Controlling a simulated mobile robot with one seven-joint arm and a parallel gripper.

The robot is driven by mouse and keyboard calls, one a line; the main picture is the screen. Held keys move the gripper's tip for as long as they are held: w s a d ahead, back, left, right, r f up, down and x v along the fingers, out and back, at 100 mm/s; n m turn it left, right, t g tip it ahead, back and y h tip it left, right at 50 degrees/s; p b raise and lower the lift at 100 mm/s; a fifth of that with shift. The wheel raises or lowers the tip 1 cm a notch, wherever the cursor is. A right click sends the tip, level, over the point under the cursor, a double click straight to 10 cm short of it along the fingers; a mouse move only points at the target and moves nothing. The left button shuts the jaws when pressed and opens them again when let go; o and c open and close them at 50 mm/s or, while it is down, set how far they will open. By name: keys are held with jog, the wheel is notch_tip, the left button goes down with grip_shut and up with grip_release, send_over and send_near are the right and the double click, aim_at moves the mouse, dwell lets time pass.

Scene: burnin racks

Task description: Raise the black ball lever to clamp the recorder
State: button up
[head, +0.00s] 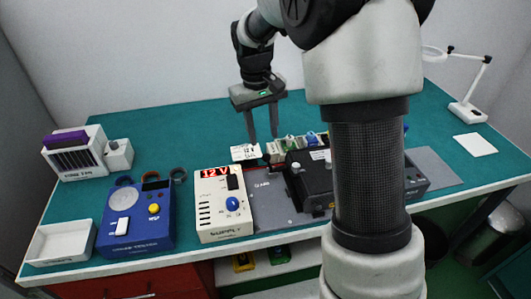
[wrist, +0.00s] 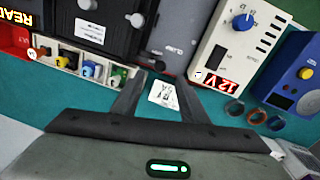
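The recorder appears to be the black box (head: 312,172) on a grey plate (head: 272,205) right of the supply. It also shows at the top left of the wrist view (wrist: 103,25), with round grey knobs. I cannot pick out the black ball lever for certain in either view; my arm hides part of the recorder's right side in the head view. My gripper (head: 262,138) points down over the table behind the plate, its fingers apart and empty. In the wrist view my gripper (wrist: 160,82) frames a white label card (wrist: 164,96) lying beyond the fingertips.
A cream supply box (head: 215,218) with a red 12 V display stands left of the plate. A blue meter (head: 133,228), a white tray (head: 62,240) and a white rack (head: 75,160) are farther left. The rear left table is clear.

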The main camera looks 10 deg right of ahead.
aim_at(266, 154)
jog(key=f, duration=0.7)
jog(key=shift+d+f+b, duration=0.3)
jog(key=shift+d+f, duration=0.05)
jog(key=shift+r, duration=0.1)
grip_shut()
